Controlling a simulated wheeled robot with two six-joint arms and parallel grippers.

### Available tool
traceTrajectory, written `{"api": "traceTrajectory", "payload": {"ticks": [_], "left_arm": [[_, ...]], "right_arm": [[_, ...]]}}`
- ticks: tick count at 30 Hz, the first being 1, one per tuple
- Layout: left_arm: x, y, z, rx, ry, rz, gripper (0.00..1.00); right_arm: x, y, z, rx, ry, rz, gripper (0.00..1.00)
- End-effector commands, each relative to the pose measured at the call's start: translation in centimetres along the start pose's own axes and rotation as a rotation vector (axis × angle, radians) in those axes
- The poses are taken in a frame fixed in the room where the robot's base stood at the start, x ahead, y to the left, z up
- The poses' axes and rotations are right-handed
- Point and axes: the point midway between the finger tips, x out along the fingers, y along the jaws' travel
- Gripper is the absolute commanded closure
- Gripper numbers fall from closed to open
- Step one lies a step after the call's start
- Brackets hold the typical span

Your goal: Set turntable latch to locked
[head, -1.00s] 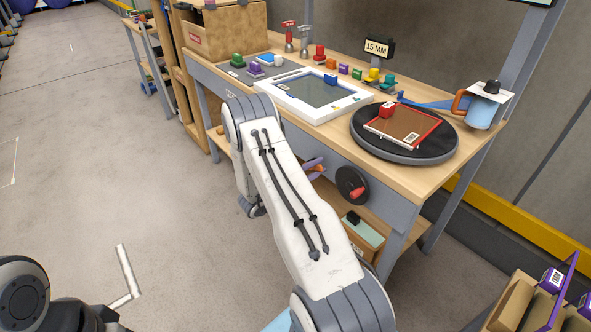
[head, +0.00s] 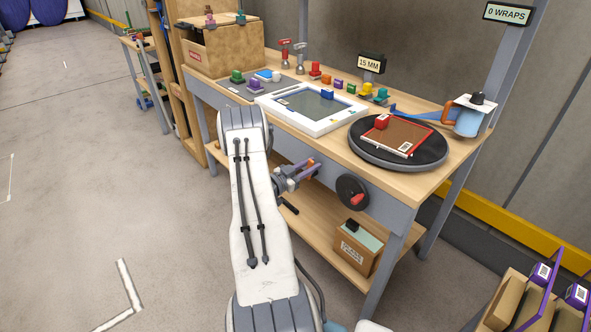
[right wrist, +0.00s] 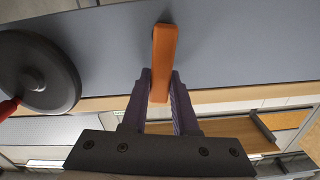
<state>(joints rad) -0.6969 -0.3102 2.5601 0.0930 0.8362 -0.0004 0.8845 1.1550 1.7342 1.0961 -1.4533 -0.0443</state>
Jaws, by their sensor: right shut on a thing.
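The turntable is a black round disc (head: 360,153) on the right part of the workbench, with a red-edged brown board (head: 400,133) on it. An orange lever (right wrist: 164,50), apparently the latch, sticks out from the grey front panel of the bench. My right gripper (head: 312,166) is at that panel, left of the black handwheel. In the right wrist view its purple fingers (right wrist: 160,98) are shut on the lever, one on each side. The lever is small and partly covered in the head view. My left gripper is not in view.
A black handwheel (head: 349,186) with a red knob is on the front panel; it also shows in the wrist view (right wrist: 40,75). A white-framed screen (head: 312,106) and several small coloured pieces lie on the bench. A cardboard box (head: 356,250) stands on the lower shelf.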

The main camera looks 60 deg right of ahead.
Motion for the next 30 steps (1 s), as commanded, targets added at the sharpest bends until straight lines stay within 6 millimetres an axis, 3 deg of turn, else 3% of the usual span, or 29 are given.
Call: {"api": "traceTrajectory", "payload": {"ticks": [11,28,29,30], "left_arm": [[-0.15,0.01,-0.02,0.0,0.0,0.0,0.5],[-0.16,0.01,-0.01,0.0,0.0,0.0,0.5],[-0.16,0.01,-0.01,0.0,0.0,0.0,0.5],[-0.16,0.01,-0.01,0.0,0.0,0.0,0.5]], "right_arm": [[0.46,-0.49,0.11,-0.169,-0.001,0.008,1.0],[0.3,-0.7,0.16,-0.198,-0.001,0.006,1.0],[0.3,-0.7,0.16,-0.198,-0.002,0.006,0.61],[0.3,-0.71,0.15,-0.198,-0.001,0.006,0.46]]}}
